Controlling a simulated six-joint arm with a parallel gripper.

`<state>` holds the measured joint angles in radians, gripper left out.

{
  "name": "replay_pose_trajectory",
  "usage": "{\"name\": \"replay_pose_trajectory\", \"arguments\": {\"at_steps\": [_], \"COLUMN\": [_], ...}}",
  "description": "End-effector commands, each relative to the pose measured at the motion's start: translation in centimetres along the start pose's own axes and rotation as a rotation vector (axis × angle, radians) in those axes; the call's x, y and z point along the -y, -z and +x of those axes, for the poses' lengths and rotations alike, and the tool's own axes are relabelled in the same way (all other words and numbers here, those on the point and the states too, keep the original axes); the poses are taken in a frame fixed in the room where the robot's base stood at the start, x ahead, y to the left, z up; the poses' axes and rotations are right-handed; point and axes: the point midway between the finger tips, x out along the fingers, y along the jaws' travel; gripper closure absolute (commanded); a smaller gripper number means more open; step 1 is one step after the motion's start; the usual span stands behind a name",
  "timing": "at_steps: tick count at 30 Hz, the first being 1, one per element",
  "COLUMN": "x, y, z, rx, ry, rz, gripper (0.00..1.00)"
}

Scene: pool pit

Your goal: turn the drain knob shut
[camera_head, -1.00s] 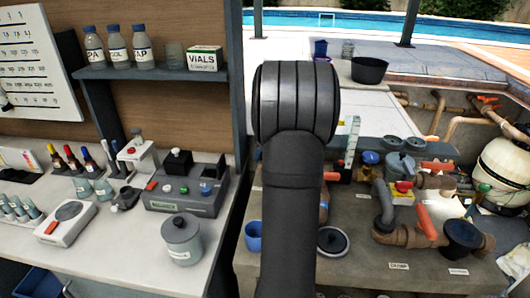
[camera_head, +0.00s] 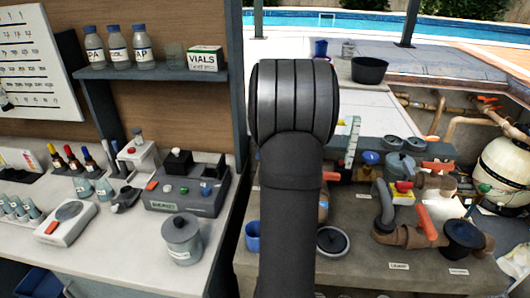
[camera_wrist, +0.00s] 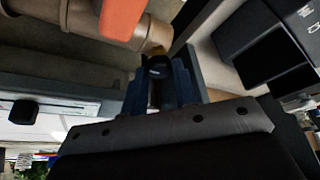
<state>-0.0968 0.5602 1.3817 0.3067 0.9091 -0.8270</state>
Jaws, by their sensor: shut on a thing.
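In the wrist view, my gripper (camera_wrist: 160,92) has its dark blue fingers closed around a small dark round knob (camera_wrist: 158,68), which I take to be the drain knob. The knob sits at the end of a brown pipe fitting (camera_wrist: 85,22). Only its rounded top shows between the fingers, so I cannot tell how far it is turned. In the head view, my arm stands in front and hides my gripper and this knob.
An orange handle (camera_wrist: 122,18) on the brown fitting is close to my fingers. In the head view, pipes with an orange lever (camera_head: 426,222), a blue knob (camera_head: 371,158) and a dark cup (camera_head: 462,236) stand at right. A bench with a lidded grey pot (camera_head: 182,240) is at left.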

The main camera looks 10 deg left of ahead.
Motion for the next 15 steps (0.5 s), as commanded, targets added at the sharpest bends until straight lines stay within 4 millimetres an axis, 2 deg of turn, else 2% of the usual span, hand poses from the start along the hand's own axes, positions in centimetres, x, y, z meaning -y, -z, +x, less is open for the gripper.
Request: {"name": "replay_pose_trajectory", "arguments": {"at_steps": [5, 6, 9, 15], "x": [-0.01, -0.01, -0.01, 0.0], "y": [-0.06, -0.06, -0.06, -0.04], "z": [0.06, 0.06, 0.06, 0.03], "rx": [0.001, 0.001, 0.001, 0.001], "ry": [0.001, 0.001, 0.001, 0.001], "rz": [0.001, 0.001, 0.0, 0.0], "gripper": [0.96, 0.72, 0.53, 0.53]}}
